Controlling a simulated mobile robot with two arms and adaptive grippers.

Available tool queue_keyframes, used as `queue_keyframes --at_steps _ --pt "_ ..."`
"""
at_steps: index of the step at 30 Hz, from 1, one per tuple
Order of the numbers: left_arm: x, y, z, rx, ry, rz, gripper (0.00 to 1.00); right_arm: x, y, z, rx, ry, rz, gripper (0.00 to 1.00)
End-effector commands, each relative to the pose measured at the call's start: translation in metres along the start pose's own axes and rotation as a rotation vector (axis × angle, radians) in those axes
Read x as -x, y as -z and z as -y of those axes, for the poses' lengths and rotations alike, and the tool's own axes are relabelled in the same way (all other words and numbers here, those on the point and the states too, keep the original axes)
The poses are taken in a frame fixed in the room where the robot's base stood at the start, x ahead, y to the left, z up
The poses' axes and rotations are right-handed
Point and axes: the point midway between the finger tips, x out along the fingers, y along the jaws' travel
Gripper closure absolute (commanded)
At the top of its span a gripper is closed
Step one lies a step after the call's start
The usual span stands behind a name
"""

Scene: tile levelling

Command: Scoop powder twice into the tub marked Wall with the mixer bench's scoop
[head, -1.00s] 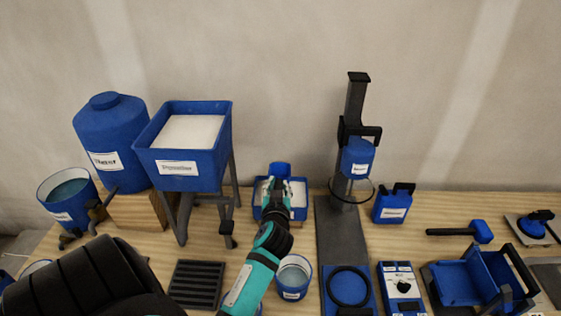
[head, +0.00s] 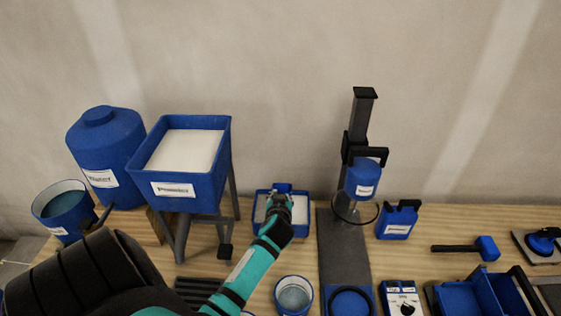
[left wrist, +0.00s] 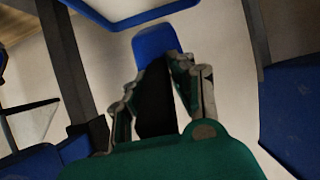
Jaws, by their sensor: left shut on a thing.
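My left gripper (head: 280,202) is shut on the scoop, at the blue tray (head: 261,219) of white material at mid table. In the left wrist view the scoop (left wrist: 155,42) has a blue head and a dark handle between the fingers of the left gripper (left wrist: 165,95). In the head view only a bit of blue scoop (head: 283,187) shows past the fingers; whether it touches the white material is hidden. A small blue tub (head: 293,296) with grey contents stands nearer; I cannot read its label as Wall. My right gripper is not in view.
A raised blue hopper marked Powder (head: 205,180) and a Water tank (head: 103,150) stand left. The mixer stand (head: 357,130) rises right of the tray. A blue can (head: 398,220) and a mallet (head: 487,248) lie further right.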

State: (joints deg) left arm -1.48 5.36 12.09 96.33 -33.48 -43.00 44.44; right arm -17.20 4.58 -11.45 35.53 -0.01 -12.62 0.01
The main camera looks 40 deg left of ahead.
Motion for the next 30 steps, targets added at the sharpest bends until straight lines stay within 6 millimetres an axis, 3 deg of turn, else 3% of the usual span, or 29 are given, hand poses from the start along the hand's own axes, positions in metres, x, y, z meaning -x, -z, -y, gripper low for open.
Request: queue_keyframes --at_steps 1,7,9,18,30 --pt "0.0 0.007 0.001 -0.002 0.001 0.02 1.0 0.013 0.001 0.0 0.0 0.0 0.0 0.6" --pt "-0.012 0.006 0.001 -0.001 0.001 0.131 1.0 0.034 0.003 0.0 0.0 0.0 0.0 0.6" --pt "-0.02 -0.013 0.0 0.001 0.0 0.137 1.0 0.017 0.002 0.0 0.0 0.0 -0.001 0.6" --pt "-0.034 -0.04 0.0 0.001 0.0 0.133 1.0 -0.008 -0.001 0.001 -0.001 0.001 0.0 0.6" --pt "-0.039 -0.049 0.0 0.001 0.0 0.131 1.0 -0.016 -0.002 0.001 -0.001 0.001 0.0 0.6"
